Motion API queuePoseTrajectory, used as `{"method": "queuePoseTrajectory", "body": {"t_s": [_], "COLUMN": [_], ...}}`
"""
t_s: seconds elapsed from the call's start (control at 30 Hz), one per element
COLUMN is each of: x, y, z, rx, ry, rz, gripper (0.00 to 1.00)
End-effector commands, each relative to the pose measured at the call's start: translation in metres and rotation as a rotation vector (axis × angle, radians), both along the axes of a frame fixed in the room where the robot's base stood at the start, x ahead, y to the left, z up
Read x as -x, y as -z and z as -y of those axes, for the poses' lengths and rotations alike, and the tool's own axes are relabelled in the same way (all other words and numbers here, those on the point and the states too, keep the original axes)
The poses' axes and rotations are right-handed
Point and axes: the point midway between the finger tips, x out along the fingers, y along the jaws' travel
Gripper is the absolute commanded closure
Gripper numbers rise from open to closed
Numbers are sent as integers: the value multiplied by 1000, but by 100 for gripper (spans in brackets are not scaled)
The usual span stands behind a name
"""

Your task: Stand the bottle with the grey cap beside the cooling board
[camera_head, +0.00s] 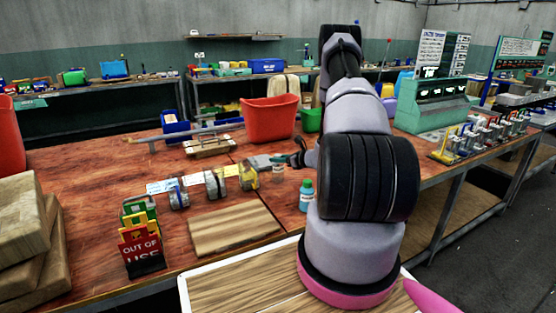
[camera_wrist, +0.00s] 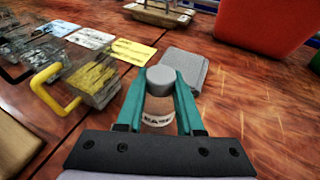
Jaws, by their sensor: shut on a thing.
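The bottle with the grey cap (camera_wrist: 160,80) is between the two teal fingers of my gripper (camera_wrist: 160,92) in the wrist view. Its cap is uppermost and a pale label shows below it; its base is hidden, so I cannot tell whether it touches the table. In the head view my gripper (camera_head: 280,161) is over the middle of the workbench, partly hidden by my arm. A plain wooden board (camera_head: 233,228), which looks like the cooling board, lies flat nearer the front edge, left of my arm. My gripper is behind it, apart from it.
A grey cloth (camera_wrist: 186,69) lies just beyond. A red bin (camera_head: 269,119) stands farther back. An out-of-use sign (camera_head: 140,247) stands left of the board.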

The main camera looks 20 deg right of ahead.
Motion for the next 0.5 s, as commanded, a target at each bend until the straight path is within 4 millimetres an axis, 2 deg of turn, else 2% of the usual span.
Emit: {"method": "queuePoseTrajectory", "body": {"t_s": [0.1, 0.13, 0.17, 0.2, 0.5], "x": [0, 0, 0, 0, 0], "y": [3, 2, 2, 2, 1], "z": [0, 0, 0, 0, 0], "rx": [-1, 0, 0, 0, 0], "ry": [0, 0, 0, 0, 0], "rz": [0, 0, 0, 0, 0], "gripper": [100, 53, 41, 34, 34]}}
